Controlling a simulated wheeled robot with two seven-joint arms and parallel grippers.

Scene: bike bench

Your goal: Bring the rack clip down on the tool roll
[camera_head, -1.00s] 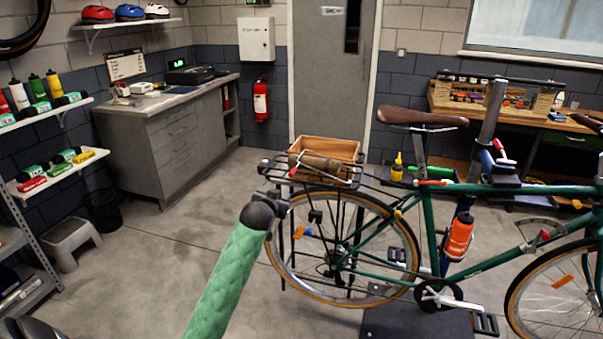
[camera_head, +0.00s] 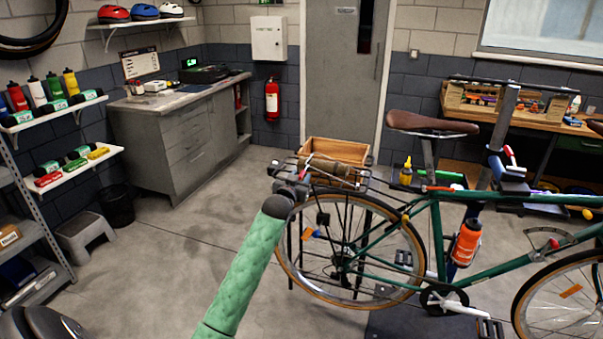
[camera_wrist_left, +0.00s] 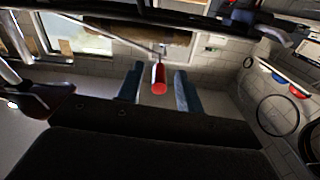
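The brown tool roll (camera_head: 342,172) lies on the rear rack of the green bicycle, in front of an open wooden box. The rack clip (camera_head: 307,163), a thin lever with a red grip, stands raised at the roll's left end. My left gripper (camera_head: 292,180) is at the left end of the rack, close to the clip. In the left wrist view the clip's red grip (camera_wrist_left: 159,78) shows between the two spread blue fingers of my left gripper (camera_wrist_left: 160,92), with a gap on both sides. My right gripper is not in view.
The wooden box (camera_head: 338,150) stands just behind the roll. The bicycle's brown saddle (camera_head: 430,123) and the repair stand (camera_head: 506,130) are to the right. A grey cabinet (camera_head: 185,135) stands at the back left.

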